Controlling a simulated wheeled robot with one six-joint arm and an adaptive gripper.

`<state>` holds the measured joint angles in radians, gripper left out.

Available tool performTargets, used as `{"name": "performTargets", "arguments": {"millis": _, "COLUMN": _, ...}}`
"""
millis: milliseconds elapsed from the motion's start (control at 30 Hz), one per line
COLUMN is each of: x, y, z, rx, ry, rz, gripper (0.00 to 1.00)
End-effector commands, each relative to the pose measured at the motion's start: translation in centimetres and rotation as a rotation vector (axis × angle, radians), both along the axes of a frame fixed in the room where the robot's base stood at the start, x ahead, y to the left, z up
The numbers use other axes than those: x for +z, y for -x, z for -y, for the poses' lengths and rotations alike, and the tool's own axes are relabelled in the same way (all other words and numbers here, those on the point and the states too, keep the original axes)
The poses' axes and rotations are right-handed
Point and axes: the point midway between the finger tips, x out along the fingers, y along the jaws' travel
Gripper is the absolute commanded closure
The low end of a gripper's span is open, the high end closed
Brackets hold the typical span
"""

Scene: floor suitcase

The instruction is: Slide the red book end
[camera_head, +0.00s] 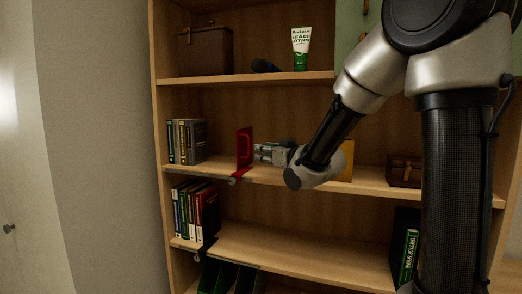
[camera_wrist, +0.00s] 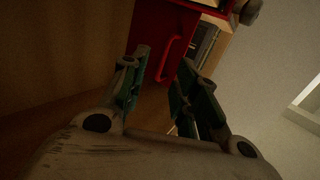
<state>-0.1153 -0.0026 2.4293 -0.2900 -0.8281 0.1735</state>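The red book end (camera_head: 244,149) stands upright on the middle shelf, right of a short row of books, with a gap between them. A red handle sticks out from its right face. It also shows in the wrist view (camera_wrist: 150,32), at the top centre. My gripper (camera_head: 258,152) is just right of the book end, pointing left at it. In the wrist view my gripper (camera_wrist: 161,72) has its fingers apart, with the handle between them in the picture. I cannot tell whether the fingers touch the handle. Nothing is held.
Grey-spined books (camera_head: 187,140) stand at the middle shelf's left end. A yellow object (camera_head: 347,160) is partly hidden behind my arm, and a brown box (camera_head: 404,170) stands farther right. The upper shelf (camera_head: 200,80) is above my gripper. A black book end (camera_head: 209,218) holds books below.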

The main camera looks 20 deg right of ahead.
Motion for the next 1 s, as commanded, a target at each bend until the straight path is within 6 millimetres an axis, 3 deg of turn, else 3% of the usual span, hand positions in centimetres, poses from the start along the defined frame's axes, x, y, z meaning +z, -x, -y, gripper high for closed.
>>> {"name": "performTargets", "arguments": {"millis": 167, "x": 0.3, "y": -1.3, "z": -1.2, "rx": 0.027, "ry": -0.021, "rz": 0.043, "gripper": 0.70}}
{"name": "performTargets", "arguments": {"millis": 600, "x": 0.4, "y": -7.2, "z": -3.4, "rx": 0.026, "ry": -0.022, "rz": 0.044, "gripper": 0.70}}
{"name": "performTargets", "arguments": {"millis": 933, "x": 0.4, "y": -7.8, "z": -3.5, "rx": 0.025, "ry": -0.021, "rz": 0.043, "gripper": 0.70}}
{"name": "performTargets", "arguments": {"millis": 1000, "x": 0.4, "y": -7.8, "z": -3.5, "rx": 0.025, "ry": -0.021, "rz": 0.043, "gripper": 0.79}}
